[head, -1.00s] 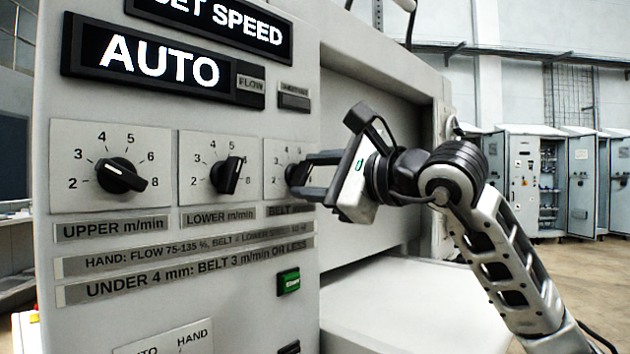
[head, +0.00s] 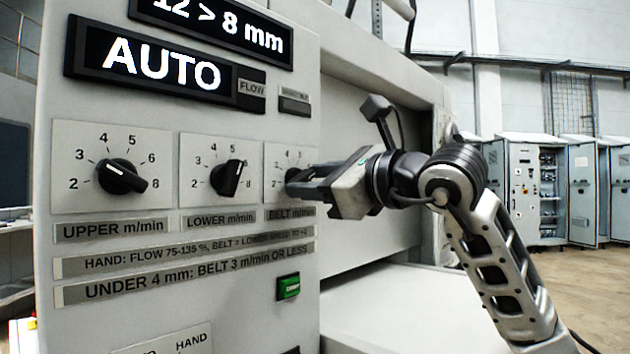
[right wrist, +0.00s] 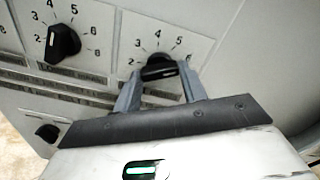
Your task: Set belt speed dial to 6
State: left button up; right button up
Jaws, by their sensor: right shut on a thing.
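The belt speed dial (head: 295,178) is a black knob on a pale square plate, the rightmost of three dials, above the label "BELT m/min". In the head view my right gripper (head: 308,181) covers much of it. My right gripper is shut on the dial's knob. In the right wrist view its two fingers (right wrist: 160,82) stand on either side of the black belt knob (right wrist: 157,65). The knob's bar lies roughly across that picture, with a pale mark on it. The numbers 2 to 6 show around it. I cannot tell the exact reading. My left gripper is not in view.
Displays above read "AUTO" (head: 160,62) and "12 > 8 mm" (head: 215,25). A green button (head: 288,288) sits below. A pale flat surface (head: 420,310) extends to the right.

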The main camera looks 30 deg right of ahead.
jog(key=o, duration=1)
jog(key=shift+s, duration=0.1)
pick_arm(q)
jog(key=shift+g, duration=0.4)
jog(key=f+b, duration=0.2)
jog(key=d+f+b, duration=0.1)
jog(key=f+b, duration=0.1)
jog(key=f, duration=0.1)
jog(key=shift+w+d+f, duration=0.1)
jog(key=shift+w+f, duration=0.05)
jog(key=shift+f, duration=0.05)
pick_arm(e)
jog(key=v, duration=1.5)
jog(key=shift+s+d, duration=0.2)
jog(key=shift+s, duration=0.2)
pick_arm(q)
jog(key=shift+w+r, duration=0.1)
